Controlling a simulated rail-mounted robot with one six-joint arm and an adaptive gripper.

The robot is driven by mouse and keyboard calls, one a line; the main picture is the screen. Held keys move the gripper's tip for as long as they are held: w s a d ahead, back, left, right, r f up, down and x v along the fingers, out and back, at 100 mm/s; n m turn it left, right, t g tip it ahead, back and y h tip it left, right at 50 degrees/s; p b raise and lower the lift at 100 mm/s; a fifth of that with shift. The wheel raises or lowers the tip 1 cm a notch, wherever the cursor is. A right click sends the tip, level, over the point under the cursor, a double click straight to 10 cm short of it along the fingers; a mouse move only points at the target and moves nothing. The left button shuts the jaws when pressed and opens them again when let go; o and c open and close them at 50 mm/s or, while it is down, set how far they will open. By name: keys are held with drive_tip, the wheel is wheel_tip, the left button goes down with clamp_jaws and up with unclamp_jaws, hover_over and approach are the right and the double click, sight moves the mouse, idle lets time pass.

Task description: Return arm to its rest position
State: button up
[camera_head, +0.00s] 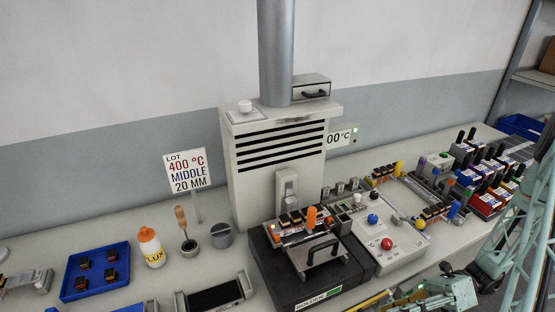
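Pale teal arm parts (445,294), which look like mine, show at the bottom right, in front of the bench's front edge. More teal lattice structure rises at the right edge. I cannot make out my gripper's fingertips among these parts, so its opening and whether it holds anything are unclear. The arm parts are apart from the grey solder machine (277,170) in the middle of the bench.
A black soldering base (285,283) stands before the machine. A white control box (400,258) with a red knob is beside it. A blue tray (80,292), an orange-capped bottle (150,247) and a lot sign (188,170) are left. Several coloured bins (486,203) stand right.

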drive_tip(key=shift+s+a+r+n+h, duration=0.3)
drive_tip(key=shift+a+r+n+h, duration=1.55)
drive_tip(key=shift+r, duration=3.05)
drive_tip(key=shift+s+a+r+n+h, duration=0.35)
drive_tip(key=shift+a+r+n+h, duration=0.35)
drive_tip(key=shift+r+n+h, duration=3.25)
drive_tip(key=shift+s+a+r+n+h, duration=0.3)
drive_tip(key=shift+a+r+n+h, duration=1.35)
drive_tip(key=shift+r, duration=4.15)
drive_tip(key=s+a+r+n+t+h, duration=0.3)
drive_tip(key=s+r+n+t, duration=0.5)
drive_tip(key=r, duration=0.5)
drive_tip(key=shift+s+a+r+n, duration=0.2)
drive_tip(key=shift+s+a+n, duration=0.1)
drive_tip(key=shift+s+n, duration=0.65)
drive_tip(key=shift+w, duration=0.1)
